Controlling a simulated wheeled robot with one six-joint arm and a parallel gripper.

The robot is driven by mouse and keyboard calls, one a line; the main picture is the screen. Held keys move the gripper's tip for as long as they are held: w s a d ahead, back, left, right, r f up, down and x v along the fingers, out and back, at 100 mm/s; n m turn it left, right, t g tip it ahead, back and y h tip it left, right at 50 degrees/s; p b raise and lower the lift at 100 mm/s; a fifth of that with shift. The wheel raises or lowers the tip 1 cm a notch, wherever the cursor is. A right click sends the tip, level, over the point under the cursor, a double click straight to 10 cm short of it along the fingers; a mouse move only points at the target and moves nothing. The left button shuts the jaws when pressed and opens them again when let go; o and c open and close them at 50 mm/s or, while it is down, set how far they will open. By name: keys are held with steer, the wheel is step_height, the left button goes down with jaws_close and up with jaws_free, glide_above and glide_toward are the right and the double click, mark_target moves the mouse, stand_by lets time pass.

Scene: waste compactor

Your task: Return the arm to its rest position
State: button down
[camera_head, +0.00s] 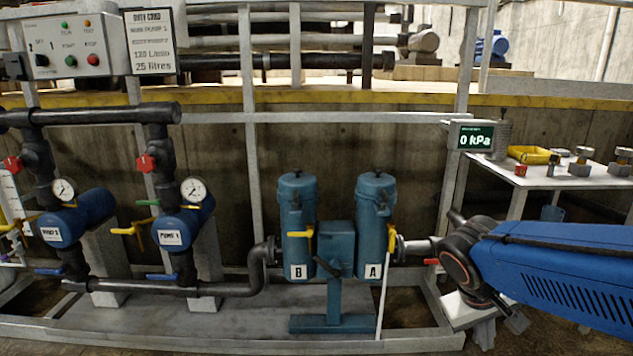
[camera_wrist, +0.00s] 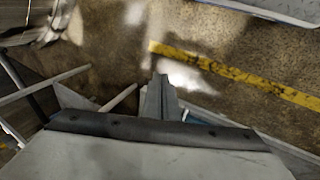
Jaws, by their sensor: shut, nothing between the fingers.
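My blue arm (camera_head: 560,272) reaches in from the right edge of the head view, in front of the white table's legs. Its dark joint (camera_head: 462,262) is just right of the pipe end beside filter A. My gripper (camera_wrist: 162,85) shows in the wrist view with its narrow fingers together and nothing between them. It points down over the brown floor (camera_wrist: 120,60). In the head view the arm's end is low at the right, and the fingertips cannot be made out clearly.
Two blue filters, B (camera_head: 298,225) and A (camera_head: 375,225), stand left of my arm. A white table (camera_head: 545,178) with a yellow tray (camera_head: 530,154) and metal parts stands behind it. A display (camera_head: 474,137) reads 0 kPa. A yellow line (camera_wrist: 240,77) crosses the floor.

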steer(key=s+a+r+t+y, duration=0.2)
steer(key=s+a+t+y, duration=0.1)
steer(key=s, duration=0.4)
steer(key=shift+s+a+m+y, duration=0.35)
steer(key=shift+a+m+y, duration=0.05)
steer(key=shift+a+y, duration=0.3)
